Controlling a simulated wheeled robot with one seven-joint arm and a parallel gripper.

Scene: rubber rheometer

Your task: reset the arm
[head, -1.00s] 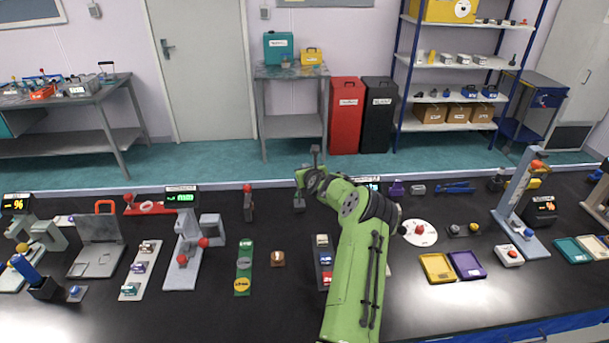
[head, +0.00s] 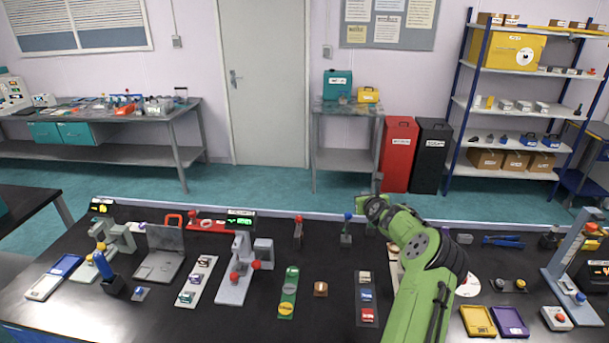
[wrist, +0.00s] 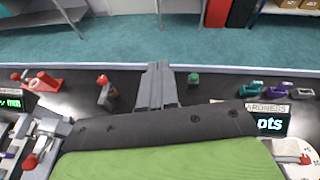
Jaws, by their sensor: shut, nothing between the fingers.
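My green arm rises from the bottom right of the head view, over the black bench (head: 180,322). My gripper (head: 377,178) is at its far end, above the back part of the bench. In the wrist view my gripper (wrist: 158,72) shows as two grey fingers side by side, closed together with nothing between them. It points toward the bench's back edge. My arm hides part of the bench behind and under it.
Near my gripper stand a blue-knobbed post (head: 346,228) and a red-knobbed post (head: 298,228). Yellow (head: 478,321) and purple (head: 510,322) trays lie at right. A hardness display (wrist: 270,118) shows in the wrist view.

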